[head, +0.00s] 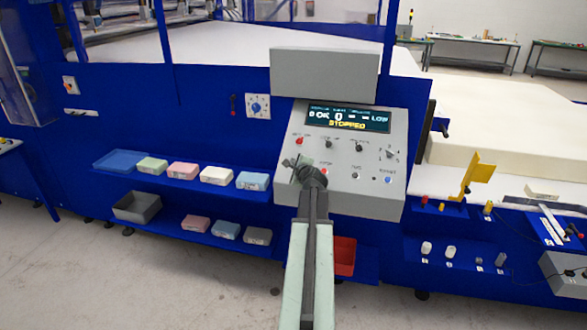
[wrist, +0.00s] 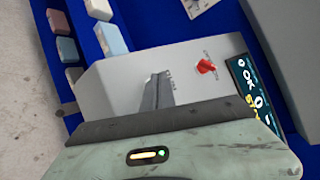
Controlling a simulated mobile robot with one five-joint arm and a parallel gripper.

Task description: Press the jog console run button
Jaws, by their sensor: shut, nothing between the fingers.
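The grey jog console (head: 370,195) stands on the front of the blue machine, and its sloped panel also shows in the wrist view (wrist: 125,75). Its display (head: 348,118) reads STOPPED in yellow. The panel carries a red control at upper left (head: 299,141), a red one lower (head: 324,171) and a blue one at lower right (head: 388,180). Their labels are too small to read. My gripper (head: 294,163) is shut and empty over the panel's left side, hiding part of it. In the wrist view the fingertips (wrist: 160,82) are beside the red knob (wrist: 206,66); contact cannot be told.
Blue shelves (head: 120,160) with coloured foam blocks lie left of the console. A red bin (head: 344,255) is below it. A yellow bracket (head: 478,172) and small parts on a blue shelf stand to the right. The grey floor at front left is clear.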

